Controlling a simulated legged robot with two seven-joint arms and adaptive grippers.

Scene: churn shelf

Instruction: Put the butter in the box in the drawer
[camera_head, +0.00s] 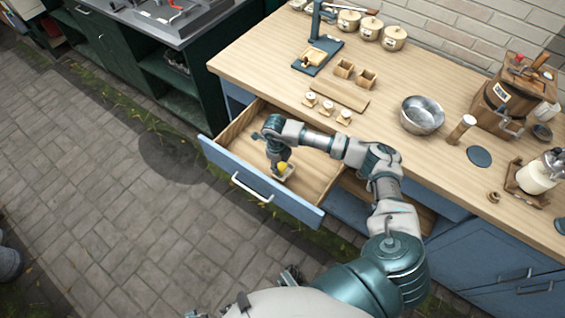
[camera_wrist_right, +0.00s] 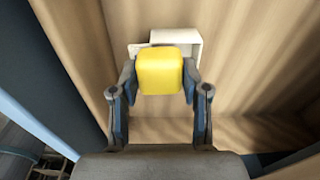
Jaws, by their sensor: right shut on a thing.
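The yellow butter (camera_head: 282,167) is between the fingers of my right gripper (camera_head: 279,163), inside the open drawer (camera_head: 315,172). In the right wrist view the butter (camera_wrist_right: 159,70) is gripped by both fingers of my right gripper (camera_wrist_right: 157,85). A small white box (camera_wrist_right: 188,42) lies just beyond and below it on the drawer floor, partly hidden by the butter. The box (camera_head: 289,173) also shows in the head view, beside and under the butter. I cannot tell whether the butter touches the box. My left gripper is not clearly in view.
The drawer's blue front with a handle (camera_head: 252,188) stands out from the wooden counter (camera_head: 262,70). On the counter are a metal bowl (camera_head: 422,115), a wooden churn (camera_head: 505,100), small wooden pieces and lidded pots (camera_head: 394,38). The rest of the drawer floor looks empty.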

